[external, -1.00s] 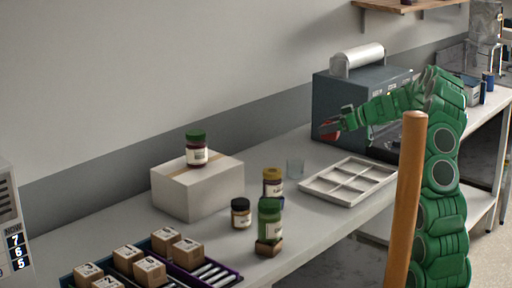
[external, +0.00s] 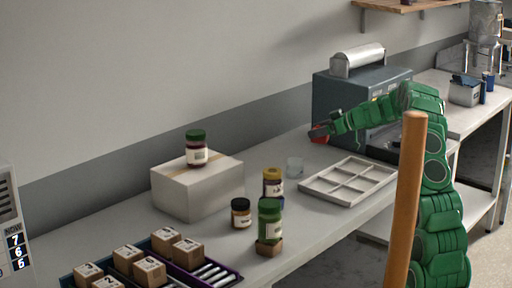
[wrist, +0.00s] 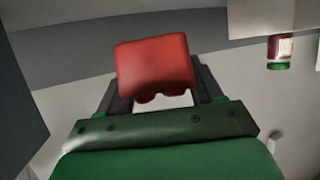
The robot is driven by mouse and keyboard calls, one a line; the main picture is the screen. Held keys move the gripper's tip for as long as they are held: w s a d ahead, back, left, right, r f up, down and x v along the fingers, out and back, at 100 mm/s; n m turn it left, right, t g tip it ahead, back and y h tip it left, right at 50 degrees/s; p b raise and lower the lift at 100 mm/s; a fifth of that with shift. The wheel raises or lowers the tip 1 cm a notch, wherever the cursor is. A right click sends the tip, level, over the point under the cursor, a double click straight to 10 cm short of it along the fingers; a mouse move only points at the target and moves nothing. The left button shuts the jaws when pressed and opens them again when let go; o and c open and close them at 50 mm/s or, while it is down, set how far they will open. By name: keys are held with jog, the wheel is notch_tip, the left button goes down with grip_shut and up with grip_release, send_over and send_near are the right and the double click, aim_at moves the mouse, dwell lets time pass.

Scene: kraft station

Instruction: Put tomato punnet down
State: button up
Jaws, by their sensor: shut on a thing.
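The tomato punnet, a small red block-like thing (wrist: 154,66), is between the two fingers of my gripper (wrist: 155,95) in the wrist view. In the external view the red punnet (external: 319,133) shows at the end of my green arm. My gripper (external: 324,133) is shut on it, at the front left corner of the dark machine. I cannot tell whether the punnet touches the worktop.
A dark machine (external: 335,100) is behind my arm. A white box (external: 190,195) bears a jar (external: 196,150). Several jars stand further left.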

jog(key=shift+w+a+f, duration=0.15)
jog(key=shift+w+f, duration=0.65)
jog(key=shift+f, duration=0.15)
jog(key=shift+w+a+f, duration=0.2)
jog(key=shift+w+f, duration=0.55)
jog(key=shift+f, duration=0.25)
jog(key=shift+w+a+f, duration=0.15)
jog(key=shift+w+f, duration=0.65)
jog(key=shift+f, duration=1.65)
jog(key=shift+f, duration=0.65)
jog(key=o, duration=1.1)
jog(key=shift+f, duration=0.1)
